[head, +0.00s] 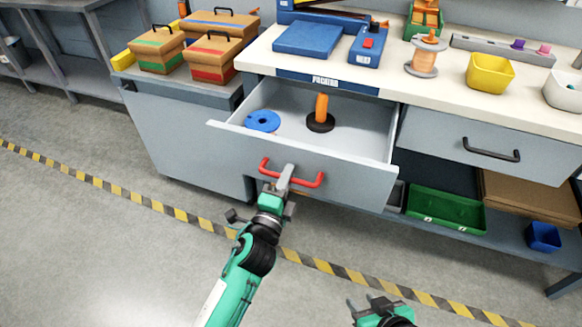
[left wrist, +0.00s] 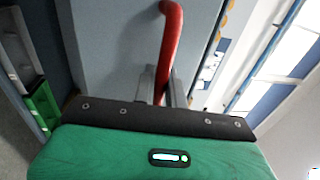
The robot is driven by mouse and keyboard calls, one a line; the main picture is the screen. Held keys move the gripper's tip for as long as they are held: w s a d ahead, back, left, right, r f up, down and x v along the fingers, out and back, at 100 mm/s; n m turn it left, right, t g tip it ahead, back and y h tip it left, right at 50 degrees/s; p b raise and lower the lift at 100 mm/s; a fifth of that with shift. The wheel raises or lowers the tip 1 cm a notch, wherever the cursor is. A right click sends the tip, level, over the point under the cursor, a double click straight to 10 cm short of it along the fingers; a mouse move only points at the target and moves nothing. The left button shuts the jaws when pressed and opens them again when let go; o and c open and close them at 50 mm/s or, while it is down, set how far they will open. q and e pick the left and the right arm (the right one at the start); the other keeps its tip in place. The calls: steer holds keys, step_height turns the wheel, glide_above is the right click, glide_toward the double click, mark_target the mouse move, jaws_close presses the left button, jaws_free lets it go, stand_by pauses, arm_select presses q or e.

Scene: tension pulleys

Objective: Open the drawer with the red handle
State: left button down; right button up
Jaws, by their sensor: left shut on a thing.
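The grey drawer (head: 345,171) stands pulled well out of the workbench, with its inside showing. Its red handle (head: 306,183) is on the front face. My left gripper (head: 286,176) is shut on the middle of the red handle. In the left wrist view the red handle (left wrist: 170,35) runs between the fingers of my left gripper (left wrist: 160,85). My right gripper (head: 374,304) is apart from the drawer, low in the head view, with its fingers spread and nothing between them.
The drawer holds a blue disc (head: 262,121) and an orange-and-black piece (head: 321,115). A closed drawer with a black handle (head: 491,150) is to the right. A green tray (head: 445,208) and a blue bin (head: 542,237) sit on the lower shelf. The floor in front is clear.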

arm_select(q)
steer(key=shift+r+v, duration=0.1)
steer(key=shift+v, duration=0.5)
steer(key=shift+r+v, duration=0.15)
steer(key=shift+v, duration=0.5)
arm_select(e)
steer(key=shift+s+d, duration=0.15)
steer(key=shift+s, duration=0.3)
arm_select(q)
steer(key=c, duration=1.5)
jaws_free()
